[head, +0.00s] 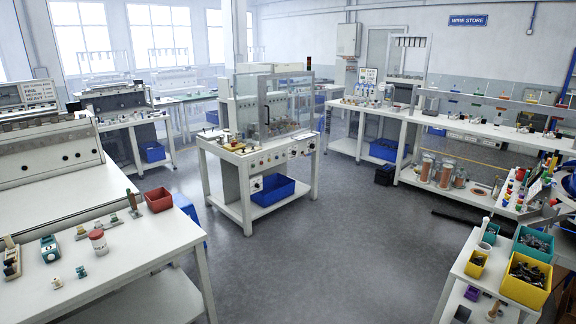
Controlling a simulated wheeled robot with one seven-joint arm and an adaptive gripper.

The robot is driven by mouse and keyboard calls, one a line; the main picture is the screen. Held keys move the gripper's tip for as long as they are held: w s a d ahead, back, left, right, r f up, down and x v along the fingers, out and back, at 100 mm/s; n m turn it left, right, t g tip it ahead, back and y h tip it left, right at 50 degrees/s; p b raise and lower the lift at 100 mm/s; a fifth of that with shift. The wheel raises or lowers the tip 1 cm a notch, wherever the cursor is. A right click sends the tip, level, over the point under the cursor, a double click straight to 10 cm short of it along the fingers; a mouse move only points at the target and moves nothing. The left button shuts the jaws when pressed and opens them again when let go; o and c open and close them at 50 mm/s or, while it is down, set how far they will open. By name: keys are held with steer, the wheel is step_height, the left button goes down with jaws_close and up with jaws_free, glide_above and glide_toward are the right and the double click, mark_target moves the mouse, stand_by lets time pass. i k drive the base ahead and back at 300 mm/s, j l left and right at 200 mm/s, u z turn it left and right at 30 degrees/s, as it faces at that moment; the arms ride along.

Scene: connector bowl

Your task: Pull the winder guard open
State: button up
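What looks like the winder guard (288,127), clear panels in a pale grey frame, stands on a white machine bench (230,158) in the middle of the room. Its clear front panel appears to stand upright across the winder. Dark winder parts show dimly through it. My gripper is not in view.
Grey floor (330,235) is open in front of the machine bench. A blue bin (272,190) sits on its lower shelf. A white table (150,245) is at the left; a cart with a yellow bin (526,280) is at the right. A long bench (470,135) lines the back right.

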mark_target(265, 109)
steer(key=i, duration=3)
steer(key=i+l+u, duration=0.2)
steer(key=i, duration=0.4)
steer(key=i+l+u, duration=0.25)
steer(key=i, duration=0.35)
steer(key=i+l+u, duration=0.2)
steer(key=i, duration=0.4)
steer(key=i+l+u, duration=0.2)
steer(key=i+l, duration=0.2)
steer(key=i, duration=0.15)
